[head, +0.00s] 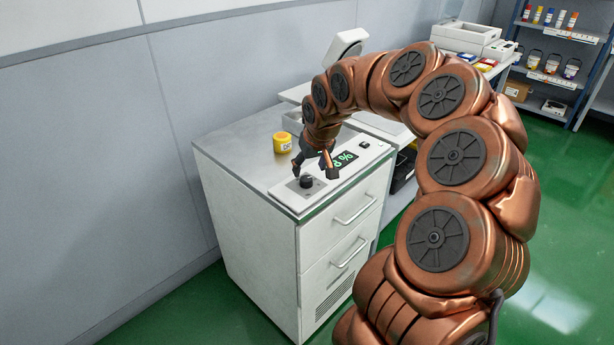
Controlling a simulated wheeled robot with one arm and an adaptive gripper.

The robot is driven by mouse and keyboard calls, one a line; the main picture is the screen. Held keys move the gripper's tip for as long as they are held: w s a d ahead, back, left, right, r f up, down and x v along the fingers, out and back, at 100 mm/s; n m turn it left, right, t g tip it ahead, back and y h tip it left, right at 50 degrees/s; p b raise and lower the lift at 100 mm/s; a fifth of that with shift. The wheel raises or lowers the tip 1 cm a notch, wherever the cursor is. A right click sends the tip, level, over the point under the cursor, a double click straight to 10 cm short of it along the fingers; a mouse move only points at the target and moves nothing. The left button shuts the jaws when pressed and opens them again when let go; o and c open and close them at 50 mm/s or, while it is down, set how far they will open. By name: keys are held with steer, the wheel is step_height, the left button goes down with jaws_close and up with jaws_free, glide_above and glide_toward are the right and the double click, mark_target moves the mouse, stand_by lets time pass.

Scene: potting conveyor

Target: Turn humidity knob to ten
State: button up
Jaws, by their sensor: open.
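A black round knob (306,182) stands on the left end of a white control panel (283,195) on top of a white cabinet. A display (344,158) with green characters sits on the same panel; I can read "%" and what may be an 8 before it, and the rest is hidden by my gripper. My gripper (312,172) hangs at the end of the copper arm, just above and around the knob's area, with its fingers apart. I cannot tell whether a fingertip touches the knob. The knob's pointer is too small to read.
A yellow jar (282,142) stands behind the panel on the cabinet top (232,150). A small black switch (365,145) is at the panel's right end. White equipment (347,46) stands behind my arm. Shelves (560,50) with bottles and buckets are at the far right.

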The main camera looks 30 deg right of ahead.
mark_target(306, 179)
steer(key=shift+p+x, duration=0.35)
steer(key=shift+x, duration=2.4)
steer(key=c, duration=1.1)
steer(key=shift+d+r+n+y+p, duration=0.15)
steer(key=shift+n+y+p, duration=0.55)
steer(key=shift+n, duration=0.9)
steer(key=shift+c, duration=0.2)
steer(key=shift+n, duration=0.7)
steer(key=o, duration=1.1)
